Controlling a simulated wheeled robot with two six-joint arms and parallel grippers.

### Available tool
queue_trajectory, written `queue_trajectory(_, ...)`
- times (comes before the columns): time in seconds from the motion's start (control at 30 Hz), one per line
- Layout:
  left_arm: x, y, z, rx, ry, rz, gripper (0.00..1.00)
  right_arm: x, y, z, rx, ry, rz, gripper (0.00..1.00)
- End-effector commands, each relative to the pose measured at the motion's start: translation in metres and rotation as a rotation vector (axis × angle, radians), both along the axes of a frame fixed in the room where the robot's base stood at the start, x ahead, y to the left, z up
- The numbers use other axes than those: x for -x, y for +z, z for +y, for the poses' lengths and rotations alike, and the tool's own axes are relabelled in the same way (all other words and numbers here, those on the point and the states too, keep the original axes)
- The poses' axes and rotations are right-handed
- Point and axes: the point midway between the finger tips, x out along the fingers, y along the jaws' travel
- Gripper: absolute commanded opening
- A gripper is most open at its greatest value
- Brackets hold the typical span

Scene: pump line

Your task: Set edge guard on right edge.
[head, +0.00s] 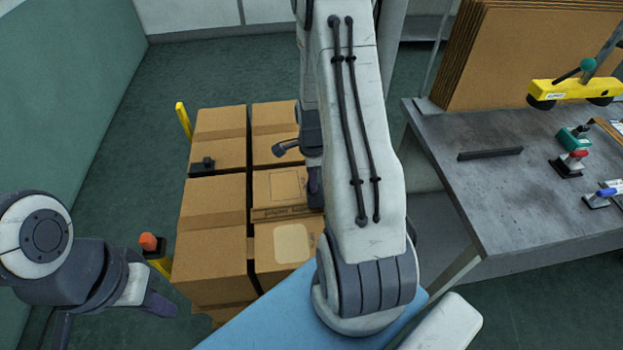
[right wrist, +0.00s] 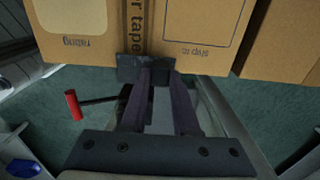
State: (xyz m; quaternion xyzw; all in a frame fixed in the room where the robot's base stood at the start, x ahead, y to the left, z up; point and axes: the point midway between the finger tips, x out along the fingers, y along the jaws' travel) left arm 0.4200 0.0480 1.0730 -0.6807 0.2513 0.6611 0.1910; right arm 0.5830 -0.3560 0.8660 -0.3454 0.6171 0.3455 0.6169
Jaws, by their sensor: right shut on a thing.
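The cardboard box stack (head: 212,205) stands left of centre in the head view. A black edge guard (head: 203,165) sits on its left edge. My right gripper (head: 314,188) is beside the stack's right side, mostly hidden behind my arm. In the right wrist view its fingers (right wrist: 160,85) are shut on a dark edge guard (right wrist: 131,68). That guard overlaps the bottom of the box face with the printed tape strip; I cannot tell whether it touches. My left gripper (head: 152,302) is low at the left, apart from the stack, its jaw opening unclear.
A grey workbench (head: 540,215) stands at the right with a dark bar (head: 490,153), a yellow tool (head: 570,90) and several clamps. Yellow posts stand left of the stack, one with an orange top (head: 150,242). A red-handled thing (right wrist: 73,105) shows in the right wrist view.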

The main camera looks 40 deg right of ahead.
Motion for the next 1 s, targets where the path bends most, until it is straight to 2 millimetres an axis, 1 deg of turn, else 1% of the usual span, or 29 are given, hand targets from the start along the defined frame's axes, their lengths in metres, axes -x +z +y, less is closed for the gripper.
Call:
queue_trajectory(0.37,0.0,-0.001,0.0,0.0,0.0,0.0,0.0,0.0,-0.001,0.0,0.0,0.0,0.0,0.0)
queue_trajectory(0.8,0.0,-0.008,0.0,0.0,0.0,0.0,0.0,0.001,-0.012,0.0,-0.001,0.0,0.002,0.0)
queue_trajectory(1.0,0.0,-0.009,0.0,0.0,0.0,0.0,0.0,0.002,-0.014,0.0,-0.003,0.0,0.004,0.0)
